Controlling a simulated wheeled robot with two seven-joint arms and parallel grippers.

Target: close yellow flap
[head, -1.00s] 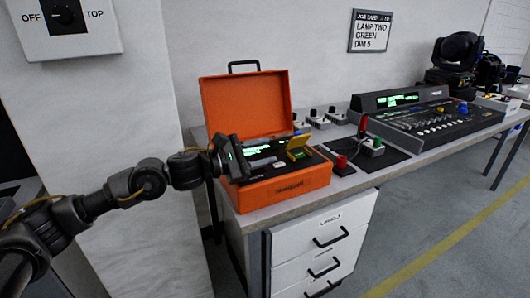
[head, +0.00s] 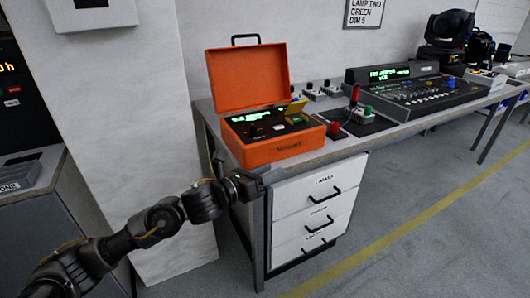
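An orange case (head: 276,149) stands open on the bench, its lid (head: 248,79) raised at the back. Inside is a dark panel with green lit displays (head: 250,117). The small yellow flap (head: 296,107) stands raised at the panel's right side. My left gripper (head: 262,176) is in front of and below the case, by the bench's front left corner, apart from the flap. Its fingers are too dark and small to tell whether they are open. My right gripper does not show.
The grey bench (head: 345,147) has white drawers (head: 307,192) under its left end. Right of the case are small levers with red and green knobs (head: 367,110) and a lighting console (head: 424,92). A wall pillar (head: 145,130) rises on the left. Floor in front is clear.

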